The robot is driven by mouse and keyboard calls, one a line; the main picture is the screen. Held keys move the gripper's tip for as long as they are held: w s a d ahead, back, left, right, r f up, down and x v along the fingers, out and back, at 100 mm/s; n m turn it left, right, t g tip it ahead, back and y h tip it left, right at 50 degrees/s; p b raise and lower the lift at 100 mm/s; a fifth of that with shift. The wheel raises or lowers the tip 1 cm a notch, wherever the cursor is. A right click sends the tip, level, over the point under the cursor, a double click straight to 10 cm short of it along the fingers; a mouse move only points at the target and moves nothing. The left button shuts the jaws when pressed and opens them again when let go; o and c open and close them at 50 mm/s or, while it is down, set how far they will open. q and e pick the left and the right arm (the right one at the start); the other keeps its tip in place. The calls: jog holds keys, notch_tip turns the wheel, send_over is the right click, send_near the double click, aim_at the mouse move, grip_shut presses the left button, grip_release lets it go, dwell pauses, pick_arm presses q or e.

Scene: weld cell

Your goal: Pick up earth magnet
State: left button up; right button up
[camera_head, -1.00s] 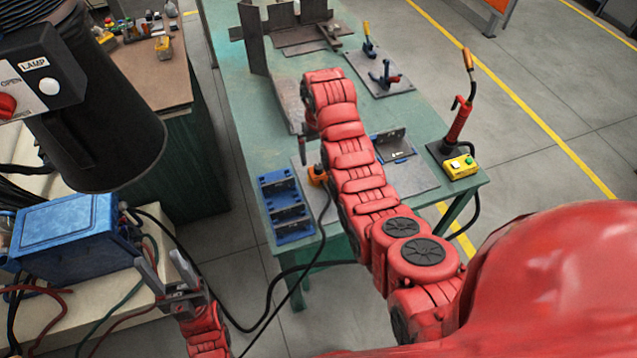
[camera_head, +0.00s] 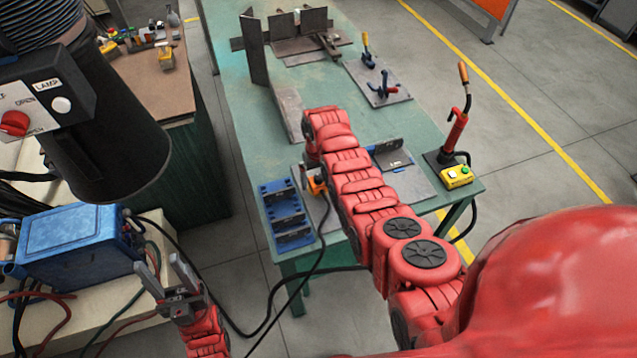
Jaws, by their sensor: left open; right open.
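An orange piece (camera_head: 317,186) with a black cable running from it lies at the near left part of the green table. It looks like the earth magnet, but the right arm partly covers it. My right arm reaches over the table from the right, and its far end is just beyond and above the orange piece. My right gripper is hidden behind that arm. My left gripper (camera_head: 163,270) is at the lower left, open and empty, with its two grey fingers apart. It is well away from the orange piece, beside the blue machine.
A blue slotted block (camera_head: 287,212) stands left of the orange piece on the green table (camera_head: 215,45). A yellow button box (camera_head: 457,177) and a red lever tool (camera_head: 456,130) are at the right edge. A blue machine (camera_head: 78,240) and black cylinder (camera_head: 105,150) are at left.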

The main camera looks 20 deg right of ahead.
grip_shut()
dwell(0.4)
jog(key=shift+w+r, duration=0.1)
jog(key=shift+r, duration=0.05)
